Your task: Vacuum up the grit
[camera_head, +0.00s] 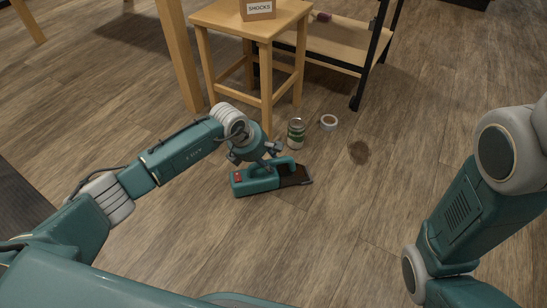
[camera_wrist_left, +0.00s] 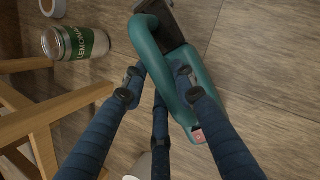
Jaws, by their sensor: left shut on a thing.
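A teal handheld vacuum (camera_head: 257,183) with a dark nozzle and a red button is at floor level in the middle of the head view. My left gripper (camera_head: 274,158) is shut on its handle. In the left wrist view, the fingers (camera_wrist_left: 157,88) are on either side of the vacuum's teal handle (camera_wrist_left: 146,45). I cannot tell whether the vacuum touches the floor. A dark brown patch of grit (camera_head: 359,152) lies on the wood floor to the right of the nozzle, apart from it. My right arm shows at the right, but its gripper is out of view.
A wooden stool (camera_head: 229,20) with a box labelled SHOCKS (camera_head: 258,10) stands behind, beside a black-framed shelf (camera_head: 335,42). The floor around the grit is clear.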

